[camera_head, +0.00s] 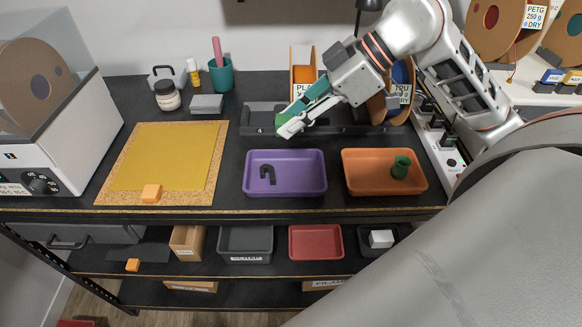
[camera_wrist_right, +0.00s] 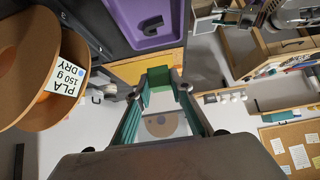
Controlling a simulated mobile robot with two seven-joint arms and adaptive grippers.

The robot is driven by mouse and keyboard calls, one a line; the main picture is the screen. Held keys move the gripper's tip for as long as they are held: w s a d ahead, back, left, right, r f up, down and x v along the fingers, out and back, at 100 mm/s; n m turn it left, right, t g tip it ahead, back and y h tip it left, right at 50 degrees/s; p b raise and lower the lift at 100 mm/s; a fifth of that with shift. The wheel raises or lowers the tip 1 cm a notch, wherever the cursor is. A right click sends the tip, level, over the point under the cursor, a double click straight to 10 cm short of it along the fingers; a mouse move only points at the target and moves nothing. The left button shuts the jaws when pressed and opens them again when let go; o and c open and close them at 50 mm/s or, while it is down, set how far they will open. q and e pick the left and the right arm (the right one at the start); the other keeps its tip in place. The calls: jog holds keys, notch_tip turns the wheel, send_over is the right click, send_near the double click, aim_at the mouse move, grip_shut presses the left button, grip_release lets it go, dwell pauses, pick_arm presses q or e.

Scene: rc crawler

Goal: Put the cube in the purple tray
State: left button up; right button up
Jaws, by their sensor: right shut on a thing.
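My right gripper (camera_head: 290,120) is shut on a green cube (camera_head: 283,117), which is partly hidden by the fingers. It holds the cube above the back of the bench, just behind the purple tray (camera_head: 303,176). In the right wrist view the green cube (camera_wrist_right: 161,78) shows between the fingertips, and part of the purple tray (camera_wrist_right: 127,22) shows at the top. The purple tray holds a dark hook-shaped part (camera_head: 267,173). My left gripper is not in view.
An orange tray (camera_head: 365,182) with a green cylinder (camera_head: 401,167) stands right of the purple tray. A yellow mat (camera_head: 165,155) with an orange block (camera_head: 151,193) lies left. A dark rack (camera_head: 340,129) and filament spools stand behind. Lower shelves hold more trays.

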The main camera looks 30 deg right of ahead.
notch_tip(320, 180, down, 9)
jog(key=shift+r, duration=0.15)
jog(key=shift+f, duration=2.25)
jog(key=shift+f+b, duration=0.15)
jog(key=shift+b, duration=0.15)
jog(key=o, duration=0.8)
